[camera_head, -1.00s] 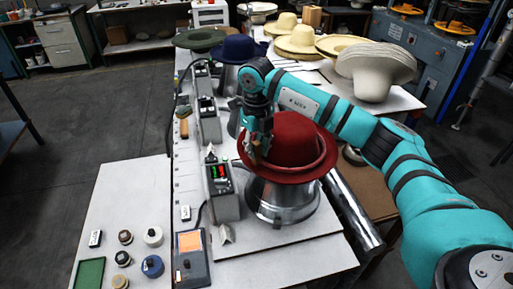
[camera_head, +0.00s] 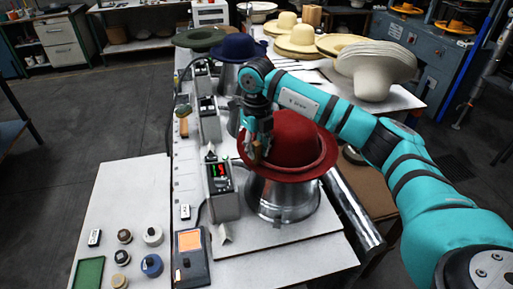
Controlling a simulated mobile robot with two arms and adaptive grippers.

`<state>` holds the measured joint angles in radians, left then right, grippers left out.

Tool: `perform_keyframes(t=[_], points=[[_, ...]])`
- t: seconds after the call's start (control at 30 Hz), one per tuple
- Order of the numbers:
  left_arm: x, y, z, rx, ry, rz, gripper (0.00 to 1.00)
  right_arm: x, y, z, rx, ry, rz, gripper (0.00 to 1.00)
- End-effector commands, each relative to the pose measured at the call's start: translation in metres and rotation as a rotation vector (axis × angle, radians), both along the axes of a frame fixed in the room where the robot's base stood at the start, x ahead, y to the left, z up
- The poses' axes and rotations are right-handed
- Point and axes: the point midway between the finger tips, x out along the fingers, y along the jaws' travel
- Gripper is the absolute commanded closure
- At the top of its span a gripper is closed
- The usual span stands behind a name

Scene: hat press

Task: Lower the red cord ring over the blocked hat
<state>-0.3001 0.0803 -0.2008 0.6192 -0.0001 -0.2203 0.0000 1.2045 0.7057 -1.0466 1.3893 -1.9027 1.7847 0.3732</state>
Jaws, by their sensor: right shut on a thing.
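The blocked hat (camera_head: 297,132) is red, with a round crown and a turned brim, and sits on a metal block stand (camera_head: 283,200) at the bench's middle. My right gripper (camera_head: 262,155) points down at the left side of the crown, just above the brim, and is shut. The red cord ring is hard to tell from the red felt, and the gripper hides part of that spot. I cannot tell how the cord lies around the crown. My left gripper is not in view.
A control box with a lit display (camera_head: 220,190) stands close left of the stand. A blue hat (camera_head: 238,50) and a pale stacked hat form (camera_head: 375,68) are behind. A metal cylinder (camera_head: 353,208) lies at right. Small pots stand front left.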

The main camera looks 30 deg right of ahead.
Motion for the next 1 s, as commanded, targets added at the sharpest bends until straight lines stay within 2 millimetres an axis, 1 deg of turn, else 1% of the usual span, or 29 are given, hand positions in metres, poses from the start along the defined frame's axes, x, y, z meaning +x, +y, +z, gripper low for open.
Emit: perform_keyframes(t=[0.1, 0.13, 0.3, 0.33, 0.67, 1.0], points=[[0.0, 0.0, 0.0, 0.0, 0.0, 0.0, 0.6, 0.0, 0.0, 0.0, 0.0, -0.001, 0.0, 1.0], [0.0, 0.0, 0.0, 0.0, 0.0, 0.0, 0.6, 0.0, 0.0, 0.0, 0.0, -0.001, 0.0, 0.76], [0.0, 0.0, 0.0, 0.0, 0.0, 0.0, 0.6, 0.0, 0.0, 0.0, 0.0, 0.0, 0.0, 0.54], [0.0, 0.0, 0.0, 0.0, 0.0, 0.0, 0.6, 0.0, 0.0, 0.0, 0.0, 0.0, 0.0, 0.52], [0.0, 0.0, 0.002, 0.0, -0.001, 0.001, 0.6, 0.0, 0.0, 0.003, 0.0, 0.0, 0.0, 0.52], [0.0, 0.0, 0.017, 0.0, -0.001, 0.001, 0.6, 0.0, 0.0, 0.026, -0.001, 0.0, 0.0, 0.52]])
